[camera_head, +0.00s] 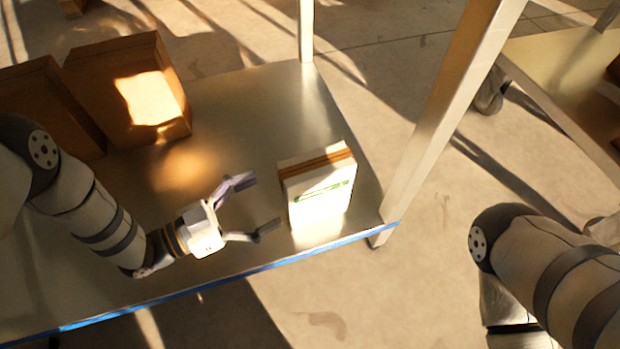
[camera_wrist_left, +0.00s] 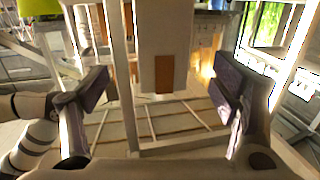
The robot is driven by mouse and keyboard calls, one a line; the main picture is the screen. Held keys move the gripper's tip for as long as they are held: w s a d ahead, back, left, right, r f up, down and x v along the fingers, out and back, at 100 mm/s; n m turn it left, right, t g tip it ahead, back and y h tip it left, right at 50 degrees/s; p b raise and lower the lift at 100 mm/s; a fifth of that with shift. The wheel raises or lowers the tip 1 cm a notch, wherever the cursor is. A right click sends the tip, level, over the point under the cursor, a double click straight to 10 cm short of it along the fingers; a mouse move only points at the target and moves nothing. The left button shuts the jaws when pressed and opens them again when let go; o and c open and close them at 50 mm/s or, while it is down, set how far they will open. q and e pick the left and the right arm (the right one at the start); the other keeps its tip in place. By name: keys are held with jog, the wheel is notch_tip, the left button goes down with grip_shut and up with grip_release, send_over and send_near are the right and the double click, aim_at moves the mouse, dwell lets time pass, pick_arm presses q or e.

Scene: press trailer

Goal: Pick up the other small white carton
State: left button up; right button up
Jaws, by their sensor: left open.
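A small white carton (camera_head: 312,208) with a brown tape band and a green stripe stands upright on the metal table near its right end. It also shows in the left wrist view (camera_wrist_left: 163,32), as a pale face with a brown tape strip between the two fingers. My left gripper (camera_head: 255,206) is open and empty just left of the carton, its fingers pointing towards it. In the wrist view my left gripper (camera_wrist_left: 162,98) has its dark pads spread wide, apart from the carton. My right gripper is not in view; only my right arm shows at the right.
Two larger brown cardboard boxes (camera_head: 95,70) (camera_head: 45,92) stand at the table's back left. A pale upright post (camera_head: 432,120) rises beside the table's right corner. The blue front edge (camera_head: 300,258) runs close below the gripper. The table (camera_head: 255,110) is clear behind the gripper.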

aim_at(316, 189)
pick_arm(q)
jog(key=b+x, duration=0.2)
jog(key=x, duration=0.8)
jog(key=shift+d+b, duration=0.4)
jog(key=shift+d, duration=0.05)
jog(key=shift+r, duration=0.1)
jog(key=c, duration=1.9)
jog(key=shift+w+r, duration=0.1)
grip_shut()
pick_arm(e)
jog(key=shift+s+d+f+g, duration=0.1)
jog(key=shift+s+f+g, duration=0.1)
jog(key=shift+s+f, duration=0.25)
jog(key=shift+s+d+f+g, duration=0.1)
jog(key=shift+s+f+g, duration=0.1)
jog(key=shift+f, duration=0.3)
